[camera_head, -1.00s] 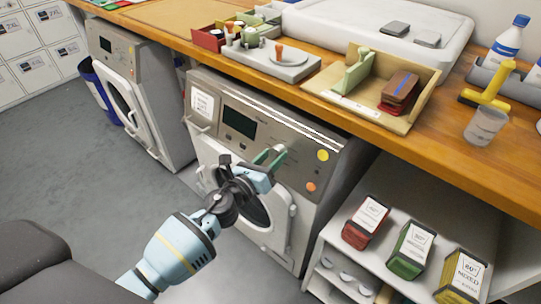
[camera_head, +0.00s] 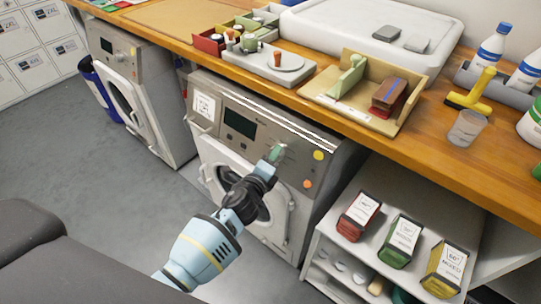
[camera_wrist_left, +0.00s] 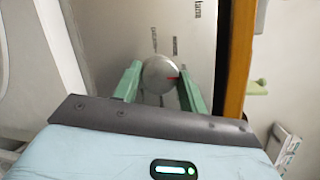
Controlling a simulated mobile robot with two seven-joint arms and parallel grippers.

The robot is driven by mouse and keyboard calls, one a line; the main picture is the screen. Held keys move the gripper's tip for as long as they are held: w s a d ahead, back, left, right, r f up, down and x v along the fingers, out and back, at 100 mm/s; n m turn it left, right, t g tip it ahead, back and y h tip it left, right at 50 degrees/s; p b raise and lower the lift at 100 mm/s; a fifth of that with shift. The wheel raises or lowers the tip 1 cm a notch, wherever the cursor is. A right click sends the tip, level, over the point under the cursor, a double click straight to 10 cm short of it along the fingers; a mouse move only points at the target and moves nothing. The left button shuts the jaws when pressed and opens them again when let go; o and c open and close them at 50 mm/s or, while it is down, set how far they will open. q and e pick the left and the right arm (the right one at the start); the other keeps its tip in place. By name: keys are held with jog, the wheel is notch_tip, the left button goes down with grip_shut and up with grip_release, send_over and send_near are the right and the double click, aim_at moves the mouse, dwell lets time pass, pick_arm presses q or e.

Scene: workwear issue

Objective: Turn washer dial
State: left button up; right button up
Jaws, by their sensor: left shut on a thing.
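The washer (camera_head: 240,148) is a grey front-loader under the wooden counter, with a dark display and a control panel along its top. Its dial (camera_wrist_left: 159,76) is a round, pale silver knob with a red mark, seen face-on in the left wrist view, where the mark points right. My left gripper (camera_head: 275,154) is at the right part of the panel, its green fingers closed on the dial from both sides. In the head view the fingers and wrist hide most of the dial. My right gripper is in neither view.
A yellow button (camera_head: 319,155) and an orange button (camera_head: 307,184) sit right of the dial. An open shelf (camera_head: 385,185) with red, green and yellow boxes stands right of the washer. A second machine (camera_head: 135,90) is at left.

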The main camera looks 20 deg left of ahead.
pick_arm(q)
jog(key=shift+r+n, duration=0.1)
jog(key=shift+n, duration=0.5)
jog(key=shift+p, duration=0.3)
jog(key=o, duration=1)
jog(key=s, duration=0.5)
jog(key=s+r+p, duration=0.1)
jog(key=s, duration=0.1)
jog(key=shift+s+a+r, duration=0.1)
jog(key=shift+s+a, duration=0.05)
jog(key=shift+s, duration=0.2)
